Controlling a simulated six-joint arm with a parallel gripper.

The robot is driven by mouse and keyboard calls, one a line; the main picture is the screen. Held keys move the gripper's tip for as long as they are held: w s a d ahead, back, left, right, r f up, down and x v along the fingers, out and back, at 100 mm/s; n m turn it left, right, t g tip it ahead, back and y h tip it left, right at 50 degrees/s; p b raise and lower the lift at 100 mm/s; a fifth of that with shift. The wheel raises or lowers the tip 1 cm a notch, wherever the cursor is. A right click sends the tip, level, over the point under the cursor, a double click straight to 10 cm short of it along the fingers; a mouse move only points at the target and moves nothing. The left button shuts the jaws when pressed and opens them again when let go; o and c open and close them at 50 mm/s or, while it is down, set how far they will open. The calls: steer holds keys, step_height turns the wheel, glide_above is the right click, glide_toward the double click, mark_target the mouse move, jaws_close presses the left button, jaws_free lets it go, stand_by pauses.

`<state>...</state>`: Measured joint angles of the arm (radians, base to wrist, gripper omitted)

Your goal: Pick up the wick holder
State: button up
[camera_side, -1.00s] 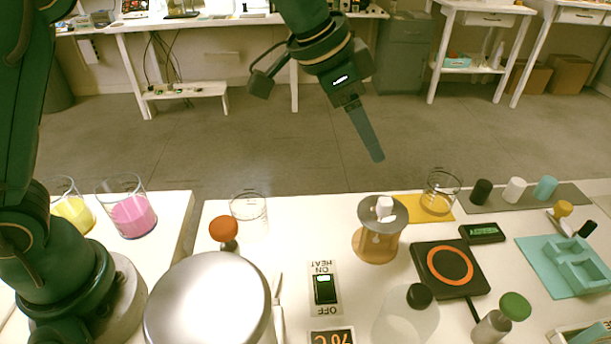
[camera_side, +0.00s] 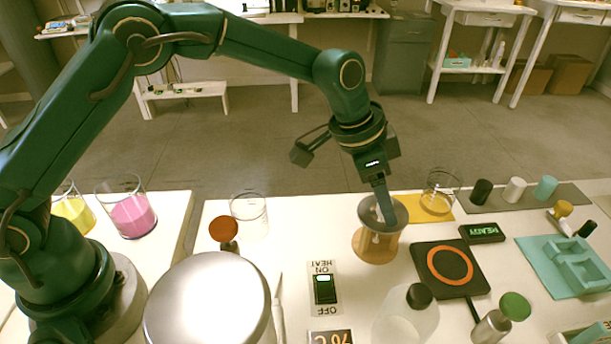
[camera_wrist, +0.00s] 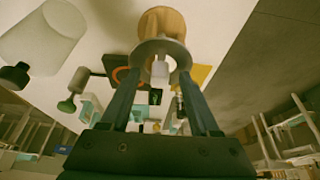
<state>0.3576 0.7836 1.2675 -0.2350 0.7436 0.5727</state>
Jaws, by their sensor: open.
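The wick holder looks to be the grey disc with a white knob. The disc (camera_side: 400,212) lies on top of an amber jar (camera_side: 377,248) in the side view. My gripper (camera_side: 387,222) is low over it, pointing down, and its fingers hide most of the knob there. In the wrist view the disc (camera_wrist: 147,47) and the white knob (camera_wrist: 160,72) show between the two spread fingers of my gripper (camera_wrist: 161,78). The fingers are open, with gaps visible beside the knob. The amber jar (camera_wrist: 163,20) shows beyond the disc.
A yellow mat (camera_side: 408,203) with an empty beaker (camera_side: 440,190) stands close behind right. A black hot plate (camera_side: 448,268) with an orange ring is to the right. A large silver pot (camera_side: 207,303) is front left. A heat switch (camera_side: 324,288) lies between.

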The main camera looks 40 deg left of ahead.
jaws_close()
steer(key=shift+r, duration=0.1)
steer(key=shift+r, duration=0.55)
steer(key=r, duration=0.3)
steer(key=shift+a+r, duration=0.2)
steer(key=shift+a, duration=0.05)
steer(key=a+r, duration=0.6)
steer(key=a, duration=0.4)
steer(key=s+a+f, duration=0.2)
steer(key=s+a, duration=0.6)
steer(key=s, duration=0.4)
steer(key=shift+a+f, duration=0.3)
steer(key=shift+f, duration=0.05)
